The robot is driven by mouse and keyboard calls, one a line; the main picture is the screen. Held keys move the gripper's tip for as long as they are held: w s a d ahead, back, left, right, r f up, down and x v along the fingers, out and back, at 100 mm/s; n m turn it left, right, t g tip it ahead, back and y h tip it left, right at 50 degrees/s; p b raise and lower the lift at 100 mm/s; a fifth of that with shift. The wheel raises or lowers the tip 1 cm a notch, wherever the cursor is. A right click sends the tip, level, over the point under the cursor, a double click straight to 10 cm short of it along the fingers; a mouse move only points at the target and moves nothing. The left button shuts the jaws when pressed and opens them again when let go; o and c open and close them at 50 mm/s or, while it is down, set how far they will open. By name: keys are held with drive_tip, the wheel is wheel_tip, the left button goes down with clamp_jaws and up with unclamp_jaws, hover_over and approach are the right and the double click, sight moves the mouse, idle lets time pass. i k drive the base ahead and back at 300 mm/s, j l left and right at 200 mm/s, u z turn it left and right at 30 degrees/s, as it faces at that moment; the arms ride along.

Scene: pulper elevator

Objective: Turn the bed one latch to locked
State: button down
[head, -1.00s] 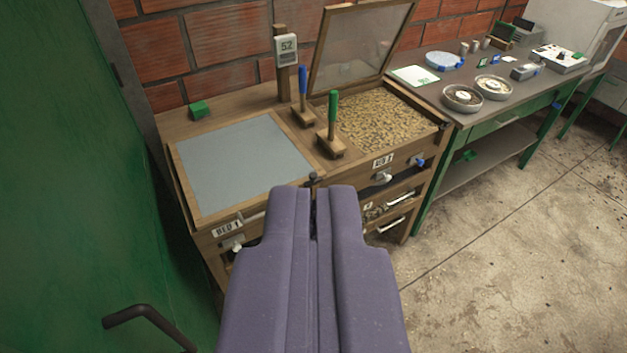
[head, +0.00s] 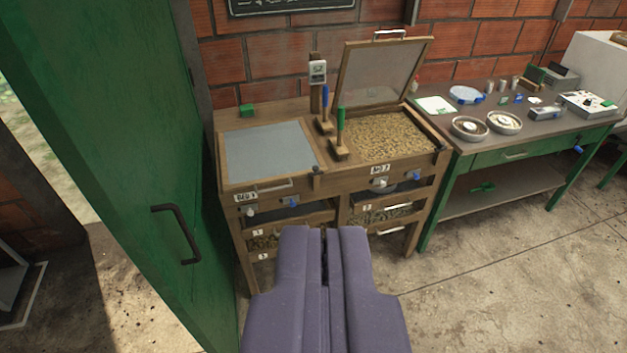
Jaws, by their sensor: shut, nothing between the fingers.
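Bed one (head: 268,152) is the left bed of the wooden stand, with a "BED 1" label (head: 246,197) on its front. Its grey mesh lid lies closed. A small black part (head: 317,171) that looks like its latch sits at the front right corner of bed one; its setting is too small to tell. My gripper (head: 324,234) is shut and empty. It appears in front of the stand, below the latch in the picture and apart from it.
Bed two (head: 388,138), with its lid raised, holds tan beans. Green- and blue-handled tools (head: 340,135) stand between the beds. A green door (head: 120,150) with a dark handle is close on the left. Floor is clear at right.

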sight(315, 167)
drive_tip(key=k+l, duration=0.15)
drive_tip(key=i+j+z, duration=0.15)
drive_tip(key=i, duration=0.3)
drive_tip(key=i+j+z, duration=0.15)
drive_tip(key=i, duration=0.35)
drive_tip(key=i+j+z, duration=0.1)
drive_tip(key=i, duration=0.35)
drive_tip(key=i+j+z, duration=0.1)
drive_tip(key=i+j, duration=0.15)
drive_tip(key=i, duration=0.15)
drive_tip(key=i+j, duration=0.25)
drive_tip(key=i, duration=0.2)
drive_tip(key=l+z, duration=0.05)
